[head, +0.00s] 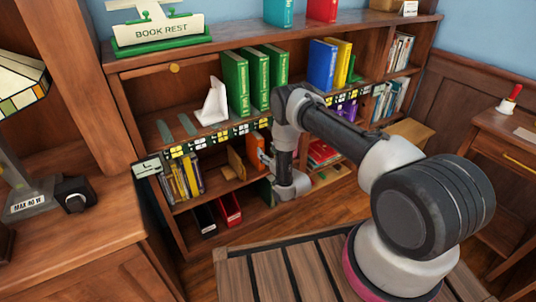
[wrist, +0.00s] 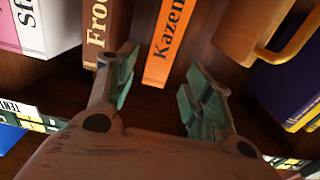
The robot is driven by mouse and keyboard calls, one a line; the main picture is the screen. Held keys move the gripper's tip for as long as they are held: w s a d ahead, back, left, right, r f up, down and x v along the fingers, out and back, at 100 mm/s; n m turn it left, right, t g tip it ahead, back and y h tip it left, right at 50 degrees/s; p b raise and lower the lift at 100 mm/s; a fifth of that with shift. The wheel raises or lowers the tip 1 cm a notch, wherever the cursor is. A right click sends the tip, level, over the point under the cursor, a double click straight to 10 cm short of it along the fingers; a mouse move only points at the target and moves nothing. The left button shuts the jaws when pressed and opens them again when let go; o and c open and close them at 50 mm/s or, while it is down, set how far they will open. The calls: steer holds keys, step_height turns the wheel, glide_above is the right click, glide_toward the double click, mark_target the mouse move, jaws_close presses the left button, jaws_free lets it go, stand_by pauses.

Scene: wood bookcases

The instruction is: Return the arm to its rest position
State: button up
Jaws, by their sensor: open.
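My arm (head: 345,128) reaches from its base at the right over to the left bookcase, with its forearm bent down in front of the lower shelf. My gripper (wrist: 157,68) is open in the wrist view, its two greenish finger pads spread apart with nothing held between them. An orange book (wrist: 165,45) marked "Kazen" stands beyond the gap between the fingertips, apart from both pads as far as I can tell. In the head view the fingers are mostly hidden by the wrist, beside an orange patch (head: 262,157).
Around the gripper are a brown book (wrist: 103,30), a white-and-pink book (wrist: 38,28), a brown handled object (wrist: 245,30) and purple-and-yellow books (wrist: 290,90). The bookcase (head: 165,75) holds green books (head: 236,82) above. A wooden desk (head: 80,235) stands left; a slatted surface (head: 290,275) lies below the arm.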

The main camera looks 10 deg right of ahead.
stand_by(0.4)
steer(key=s+d+f+g+h, duration=0.1)
steer(key=s+f+g, duration=0.3)
steer(key=f, duration=0.3)
steer(key=s+d+f+g+h, duration=0.1)
steer(key=s+f+g, duration=0.2)
steer(key=f, duration=0.4)
steer(key=s+d+g+h, duration=0.2)
steer(key=s+d+g, duration=0.1)
steer(key=s+g, duration=0.15)
steer(key=s+d+r+m, duration=0.1)
steer(key=s+d+r, duration=0.2)
steer(key=s+r, duration=0.9)
steer(key=s+d+r+m+g+h, duration=0.1)
steer(key=s+d+r, duration=0.3)
steer(key=s+r, duration=0.8)
steer(key=s+d+r+m, duration=0.1)
steer(key=s+r, duration=1.2)
steer(key=r, duration=2.6)
steer(key=shift+d+r+m+h, duration=0.3)
steer(key=shift+d+r, duration=0.1)
steer(key=shift+d, duration=0.8)
